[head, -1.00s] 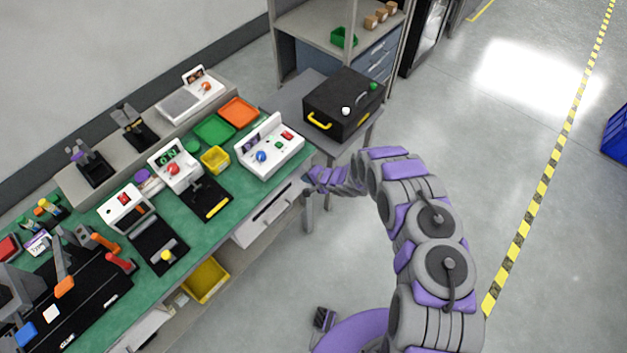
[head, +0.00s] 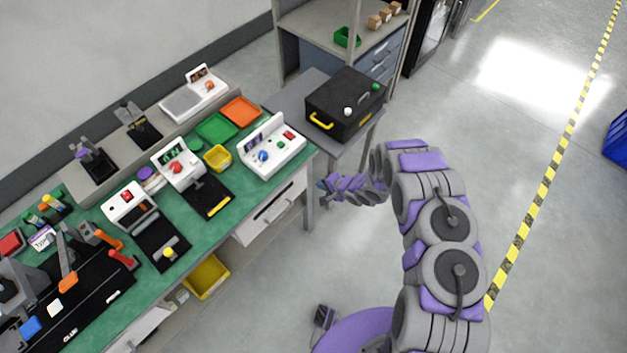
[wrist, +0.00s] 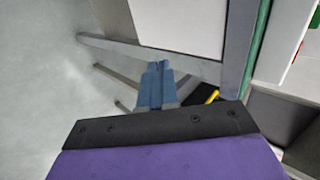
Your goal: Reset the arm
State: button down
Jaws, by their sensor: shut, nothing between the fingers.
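My gripper (head: 323,187) is at the end of my purple and grey arm in the head view. It is shut and empty, held in the air just off the right end of the green workbench (head: 226,232). In the wrist view its blue-grey fingers (wrist: 157,84) are together, with bench frame bars behind them. Nothing is seen touching the gripper.
A black case (head: 346,101) with a yellow handle sits on a grey side table (head: 290,97) beyond the arm. Several devices stand on the bench, including a white box with buttons (head: 271,147). A yellow bin (head: 207,277) sits below the bench.

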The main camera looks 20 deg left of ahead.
jog(key=shift+p+v, duration=0.3)
jog(key=shift+v, duration=2.6)
jog(key=shift+s+r, duration=0.1)
jog(key=shift+s, duration=0.05)
